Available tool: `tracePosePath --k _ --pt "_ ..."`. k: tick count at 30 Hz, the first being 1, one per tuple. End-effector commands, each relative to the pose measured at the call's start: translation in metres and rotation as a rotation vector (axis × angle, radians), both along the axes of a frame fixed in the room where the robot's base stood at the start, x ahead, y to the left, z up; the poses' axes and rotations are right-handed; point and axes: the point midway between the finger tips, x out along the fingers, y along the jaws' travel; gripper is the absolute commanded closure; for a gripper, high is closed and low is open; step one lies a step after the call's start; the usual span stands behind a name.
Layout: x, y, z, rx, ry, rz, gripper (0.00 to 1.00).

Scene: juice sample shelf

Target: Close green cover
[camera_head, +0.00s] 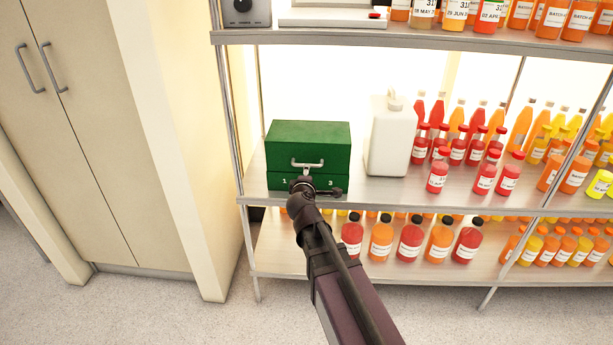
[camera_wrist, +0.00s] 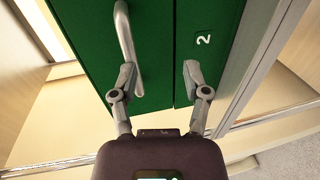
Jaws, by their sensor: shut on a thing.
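The green cover (camera_head: 312,132) lies down over the green box base (camera_head: 338,183), and a thin seam shows between them. My gripper (camera_head: 304,182) is at the box's front, just below the handle. In the wrist view my gripper's fingers (camera_wrist: 159,78) are spread on either side of the seam, the left one beside the handle.
A white jug (camera_head: 391,140) stands right of the box on the metal shelf (camera_head: 372,190). Several juice bottles (camera_head: 457,150) stand further right, with more on the shelf below. A shelf post (camera_head: 231,115) is close on the left. The floor in front is clear.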

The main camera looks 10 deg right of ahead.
Motion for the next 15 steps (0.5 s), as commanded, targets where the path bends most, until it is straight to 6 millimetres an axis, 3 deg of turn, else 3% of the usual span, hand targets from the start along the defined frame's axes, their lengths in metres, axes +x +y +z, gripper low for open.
tracePosePath --k 13,15 --pt "0.010 -0.001 -0.021 0.000 0.001 -0.002 0.49" --pt "0.011 -0.002 -0.026 0.001 0.001 -0.003 0.41"
